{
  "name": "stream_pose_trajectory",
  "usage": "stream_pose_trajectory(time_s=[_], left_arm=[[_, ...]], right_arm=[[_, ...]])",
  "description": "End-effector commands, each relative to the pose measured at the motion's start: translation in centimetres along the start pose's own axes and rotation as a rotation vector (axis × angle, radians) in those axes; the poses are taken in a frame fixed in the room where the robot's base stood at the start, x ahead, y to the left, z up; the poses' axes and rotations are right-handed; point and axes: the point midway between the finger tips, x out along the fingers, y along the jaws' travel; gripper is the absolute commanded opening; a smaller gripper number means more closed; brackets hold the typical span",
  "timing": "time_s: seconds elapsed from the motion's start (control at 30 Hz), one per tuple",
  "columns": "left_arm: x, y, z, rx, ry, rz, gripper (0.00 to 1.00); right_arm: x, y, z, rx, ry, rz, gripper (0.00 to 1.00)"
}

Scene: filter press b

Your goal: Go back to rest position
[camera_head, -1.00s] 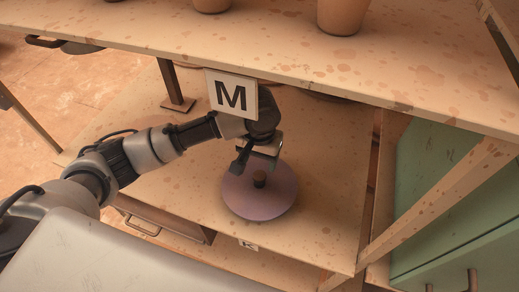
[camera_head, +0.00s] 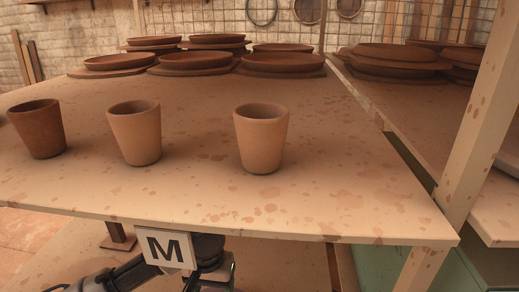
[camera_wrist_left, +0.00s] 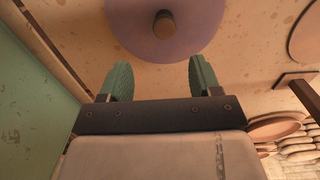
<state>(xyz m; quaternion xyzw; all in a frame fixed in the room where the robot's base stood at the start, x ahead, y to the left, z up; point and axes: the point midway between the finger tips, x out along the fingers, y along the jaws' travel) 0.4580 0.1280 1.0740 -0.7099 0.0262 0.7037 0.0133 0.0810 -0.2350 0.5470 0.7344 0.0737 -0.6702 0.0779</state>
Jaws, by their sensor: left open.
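My left gripper (camera_wrist_left: 160,78) is open in the left wrist view, with two green fingers apart and nothing between them. A round purple lid (camera_wrist_left: 135,38) with a brown knob (camera_wrist_left: 163,25) lies on the lower shelf (camera_wrist_left: 60,25), just beyond the fingertips. In the head view only part of my left arm shows at the bottom edge, under the upper tabletop and partly behind a white sign marked M (camera_head: 167,249). My right gripper is in neither view.
Three clay cups (camera_head: 261,137) stand on the upper tabletop (camera_head: 330,190), above my left arm. Several stacks of brown plates (camera_head: 283,61) are at its back. A wooden post (camera_head: 465,130) stands at the right. A green panel (camera_wrist_left: 30,110) is left in the wrist view.

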Motion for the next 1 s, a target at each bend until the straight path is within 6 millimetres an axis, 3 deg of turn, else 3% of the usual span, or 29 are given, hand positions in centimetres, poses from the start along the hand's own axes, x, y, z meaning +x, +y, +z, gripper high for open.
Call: stream_pose_trajectory(time_s=[0.23, 0.43, 0.57, 1.0], left_arm=[[4.1, 3.5, 4.2, 0.147, 0.075, 0.165, 0.63], [6.5, 4.1, 8.0, 0.194, 0.19, 0.26, 0.63], [7.8, 2.9, 10.6, 0.181, 0.257, 0.263, 0.63], [10.1, -4.5, 18.5, 0.12, 0.316, 0.057, 0.63]], right_arm=[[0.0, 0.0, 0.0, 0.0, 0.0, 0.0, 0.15], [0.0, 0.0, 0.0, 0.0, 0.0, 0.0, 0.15], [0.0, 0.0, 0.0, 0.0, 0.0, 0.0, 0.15], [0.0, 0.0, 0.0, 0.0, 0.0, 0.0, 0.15]])
